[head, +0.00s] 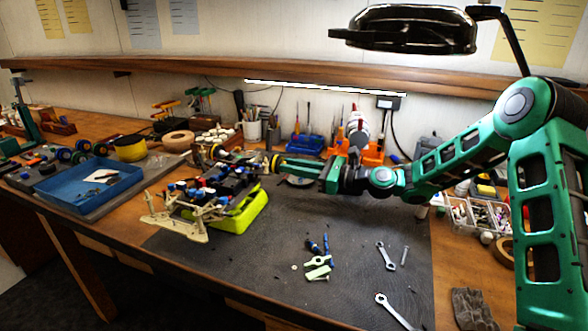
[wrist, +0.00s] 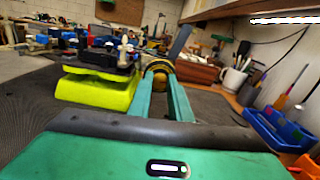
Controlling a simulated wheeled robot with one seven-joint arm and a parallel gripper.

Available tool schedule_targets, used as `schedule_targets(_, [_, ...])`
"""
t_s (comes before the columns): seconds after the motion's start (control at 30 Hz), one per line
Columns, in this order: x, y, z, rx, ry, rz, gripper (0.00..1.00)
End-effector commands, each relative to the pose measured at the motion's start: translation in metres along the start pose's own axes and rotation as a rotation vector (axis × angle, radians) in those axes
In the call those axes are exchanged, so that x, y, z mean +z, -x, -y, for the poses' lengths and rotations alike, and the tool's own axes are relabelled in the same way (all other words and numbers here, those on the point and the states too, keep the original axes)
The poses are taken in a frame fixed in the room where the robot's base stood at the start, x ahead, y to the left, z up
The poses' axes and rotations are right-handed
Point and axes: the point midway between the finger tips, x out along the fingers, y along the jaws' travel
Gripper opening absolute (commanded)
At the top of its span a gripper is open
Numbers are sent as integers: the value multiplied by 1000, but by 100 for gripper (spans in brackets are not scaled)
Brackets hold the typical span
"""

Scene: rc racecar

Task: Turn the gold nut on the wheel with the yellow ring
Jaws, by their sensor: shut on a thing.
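The RC car (head: 222,188) sits raised on a bright yellow-green stand (head: 248,212). The wheel with the yellow ring (head: 275,162) is on the car's far right corner, facing my gripper. It also shows in the wrist view (wrist: 158,66), straight ahead at the fingertips. My gripper (head: 284,165) reaches in level from the right. In the wrist view its two green fingers (wrist: 160,90) are closed around the gold nut (wrist: 159,82) at the wheel's centre. The fingertips partly hide the nut.
A blue tray (head: 90,186) lies at the left. Wrenches (head: 386,256), blue-handled tools and light green parts (head: 318,266) lie on the dark mat. A blue tool holder (head: 304,144) and a cup (head: 252,130) stand behind. The mat's middle right is mostly clear.

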Motion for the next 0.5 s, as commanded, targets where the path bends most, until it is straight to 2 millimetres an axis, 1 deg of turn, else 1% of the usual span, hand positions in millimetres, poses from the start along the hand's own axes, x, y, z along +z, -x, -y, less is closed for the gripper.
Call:
schedule_targets(0.2, [1,-1,-2,4,-44,2,0])
schedule_targets(0.5, [1,-1,-2,4,-52,2,0])
